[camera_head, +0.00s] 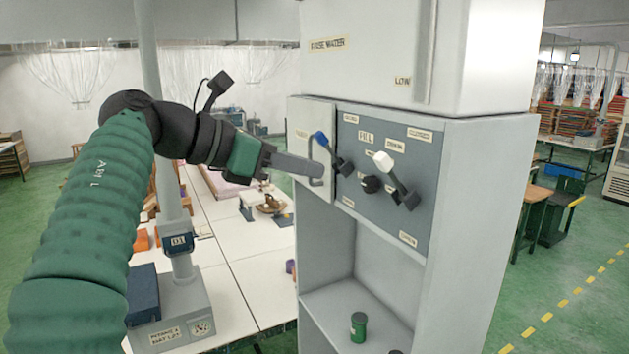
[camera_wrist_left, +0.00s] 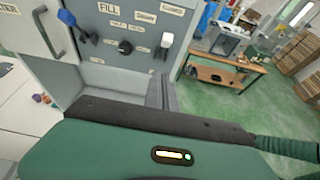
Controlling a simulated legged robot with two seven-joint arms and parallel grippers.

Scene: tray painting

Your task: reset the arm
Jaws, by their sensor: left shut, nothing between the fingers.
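My left arm (camera_head: 105,195) comes in from the left and bends at a raised elbow. My left gripper (camera_head: 316,171) is shut and empty. In the head view its tip overlaps the front of the grey dispenser machine (camera_head: 480,180), close to the door handle (camera_head: 313,150); I cannot tell whether it touches. In the left wrist view the shut fingers (camera_wrist_left: 160,92) point toward the machine's lower opening, below the panel (camera_wrist_left: 125,30). My right gripper is not in view.
The panel carries a blue-tipped lever (camera_head: 321,138), a white-tipped lever (camera_head: 384,161) and a black knob (camera_head: 371,184). A green jar (camera_head: 358,327) stands in the lower niche. White tables (camera_head: 245,260) lie to the left, a grey post (camera_head: 170,200) beside my arm. Green floor is open at right.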

